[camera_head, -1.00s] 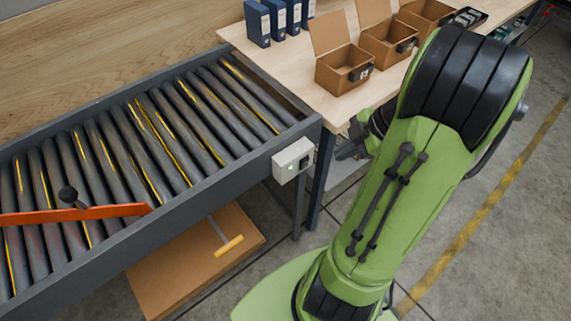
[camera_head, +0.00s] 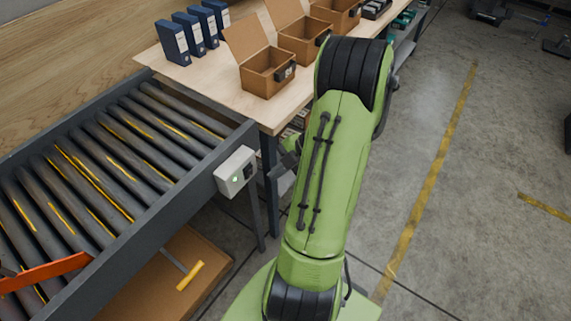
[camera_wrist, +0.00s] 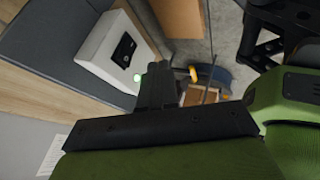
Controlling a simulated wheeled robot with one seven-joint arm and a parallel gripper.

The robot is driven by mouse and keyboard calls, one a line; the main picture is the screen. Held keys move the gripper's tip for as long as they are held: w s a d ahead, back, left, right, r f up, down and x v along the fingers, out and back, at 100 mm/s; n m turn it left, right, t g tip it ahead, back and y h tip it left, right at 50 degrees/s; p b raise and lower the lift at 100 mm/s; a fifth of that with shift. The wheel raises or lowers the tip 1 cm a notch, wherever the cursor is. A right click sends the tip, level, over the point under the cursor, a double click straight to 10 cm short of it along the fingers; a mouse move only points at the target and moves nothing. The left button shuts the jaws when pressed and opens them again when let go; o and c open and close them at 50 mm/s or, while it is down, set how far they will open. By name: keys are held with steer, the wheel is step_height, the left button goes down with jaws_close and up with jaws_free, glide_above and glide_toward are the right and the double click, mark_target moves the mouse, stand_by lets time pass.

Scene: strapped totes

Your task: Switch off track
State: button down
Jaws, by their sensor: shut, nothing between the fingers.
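The track is a roller conveyor (camera_head: 95,185) with dark rollers in a grey frame. A pale control box (camera_head: 236,171) is fixed to its near right corner. The box carries a black switch (camera_head: 249,170) and a lit green light (camera_head: 235,179). In the wrist view the box (camera_wrist: 101,40), its black switch (camera_wrist: 125,47) and the green light (camera_wrist: 137,77) show close up. My gripper (camera_head: 282,165) is just right of the box, partly hidden behind my arm. In the wrist view my shut, empty gripper (camera_wrist: 158,82) appears close to the green light; contact cannot be told.
A wooden table (camera_head: 200,80) with blue binders (camera_head: 174,42) and open cardboard boxes (camera_head: 266,72) adjoins the conveyor. An orange bar (camera_head: 45,272) crosses the rollers. A large carton (camera_head: 150,285) lies below. The floor at right is mostly clear.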

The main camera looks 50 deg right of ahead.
mark_target(248, 172)
steer(key=w, duration=0.1)
steer(key=w+a+f, duration=0.1)
steer(key=w, duration=0.3)
steer(key=shift+w+a+f, duration=0.15)
steer(key=shift+w+f, duration=0.05)
steer(key=shift+f, duration=0.2)
steer(key=shift+w+r+g, duration=0.2)
steer(key=shift+w+g, duration=0.25)
steer(key=shift+g, duration=0.05)
steer(key=shift+r+p, duration=0.4)
steer(key=shift+r, duration=0.35)
